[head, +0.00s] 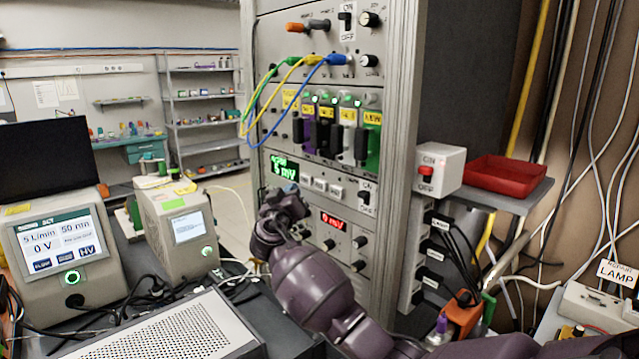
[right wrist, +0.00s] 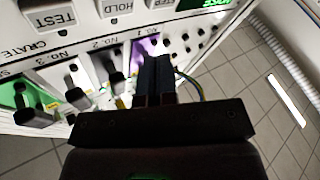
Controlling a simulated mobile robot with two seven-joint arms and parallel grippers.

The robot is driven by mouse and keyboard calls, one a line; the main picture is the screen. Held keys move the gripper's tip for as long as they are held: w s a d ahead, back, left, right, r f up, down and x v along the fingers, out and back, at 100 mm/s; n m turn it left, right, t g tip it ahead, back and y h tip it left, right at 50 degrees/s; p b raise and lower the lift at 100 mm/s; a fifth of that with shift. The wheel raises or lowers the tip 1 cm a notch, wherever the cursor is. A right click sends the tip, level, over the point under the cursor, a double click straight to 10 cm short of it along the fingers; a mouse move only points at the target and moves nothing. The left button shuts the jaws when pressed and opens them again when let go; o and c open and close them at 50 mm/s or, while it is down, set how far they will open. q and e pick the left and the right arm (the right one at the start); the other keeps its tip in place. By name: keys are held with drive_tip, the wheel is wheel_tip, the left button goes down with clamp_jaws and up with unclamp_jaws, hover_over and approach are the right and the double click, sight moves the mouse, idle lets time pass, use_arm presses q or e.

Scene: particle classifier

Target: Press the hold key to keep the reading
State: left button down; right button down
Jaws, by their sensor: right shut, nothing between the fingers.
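The hold key (right wrist: 120,8) shows at the top edge of the right wrist view, partly cut off, with its HOLD label on a white surround. In the head view it appears to be the middle one of the small pale keys (head: 320,185) beside the green reading display (head: 284,168). My right gripper (head: 284,203) is in front of the rack, left of and below the keys. Its fingers (right wrist: 155,70) are shut and empty, and in the right wrist view their tips are apart from the hold key. My left gripper is not in view.
The test key (right wrist: 55,18) is beside the hold key. Coloured plug-in modules (head: 328,125) with handles stand out above the keys. Looped cables (head: 246,115) hang at the rack's left. A red display (head: 334,221) and knobs are below. Instruments (head: 175,230) stand at left.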

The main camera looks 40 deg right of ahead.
sight(321, 185)
drive_tip(key=d, duration=0.4)
drive_tip(key=shift+w+d+b, duration=0.2)
drive_tip(key=shift+d+b, duration=0.15)
drive_tip(key=shift+b, duration=0.05)
idle(0.4)
idle(1.5)
drive_tip(key=shift+d+b, duration=0.45)
